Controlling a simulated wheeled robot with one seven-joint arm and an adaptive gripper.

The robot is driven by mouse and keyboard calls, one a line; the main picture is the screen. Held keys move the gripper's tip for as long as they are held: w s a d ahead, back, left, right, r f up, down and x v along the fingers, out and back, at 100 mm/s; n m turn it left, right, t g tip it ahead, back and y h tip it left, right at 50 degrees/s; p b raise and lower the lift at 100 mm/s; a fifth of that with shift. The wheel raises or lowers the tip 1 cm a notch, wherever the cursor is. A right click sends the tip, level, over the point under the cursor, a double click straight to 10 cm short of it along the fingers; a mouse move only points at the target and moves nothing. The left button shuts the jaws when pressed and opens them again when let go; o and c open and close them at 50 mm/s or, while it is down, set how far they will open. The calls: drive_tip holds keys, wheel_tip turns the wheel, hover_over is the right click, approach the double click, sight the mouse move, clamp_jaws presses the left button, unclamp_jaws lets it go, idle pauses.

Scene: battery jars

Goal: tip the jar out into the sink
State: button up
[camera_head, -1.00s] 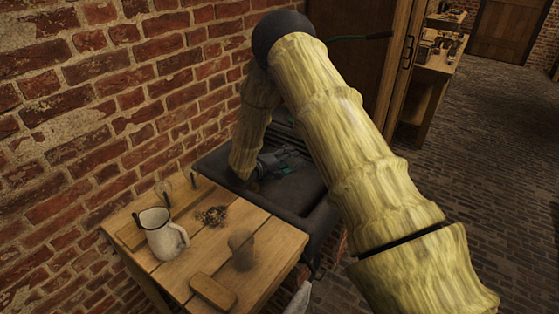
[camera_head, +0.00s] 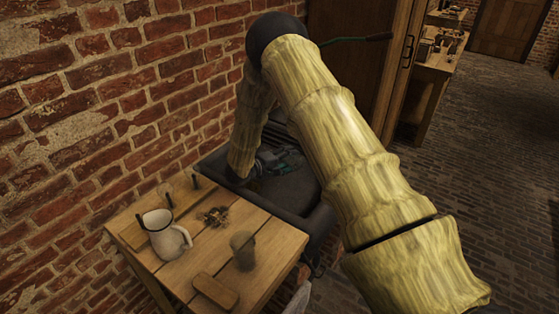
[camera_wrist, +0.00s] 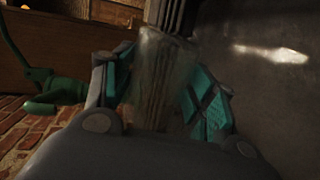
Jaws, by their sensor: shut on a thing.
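My gripper (camera_wrist: 165,90) is shut on a clear glass jar (camera_wrist: 162,75), with a green-padded finger on each side of it in the wrist view. The ribbed surface beyond shows through the glass, and I cannot tell whether anything is inside. In the head view my gripper (camera_head: 280,160) is low over the dark sink (camera_head: 280,192), beside the wall. The jar cannot be made out there. The sink also fills the right of the wrist view (camera_wrist: 265,110) as a dark grey surface with a bright glint.
A wooden table (camera_head: 205,258) adjoins the sink at the front left. On it are a white enamel jug (camera_head: 163,238), a grey cup (camera_head: 243,250), a wooden block (camera_head: 215,291) and a small heap of bits (camera_head: 214,216). A brick wall (camera_head: 110,100) stands behind.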

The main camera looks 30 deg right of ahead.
drive_tip(key=shift+w+r+n+g+p, duration=0.3)
drive_tip(key=shift+r+n+p, duration=0.25)
drive_tip(key=shift+p, duration=0.6)
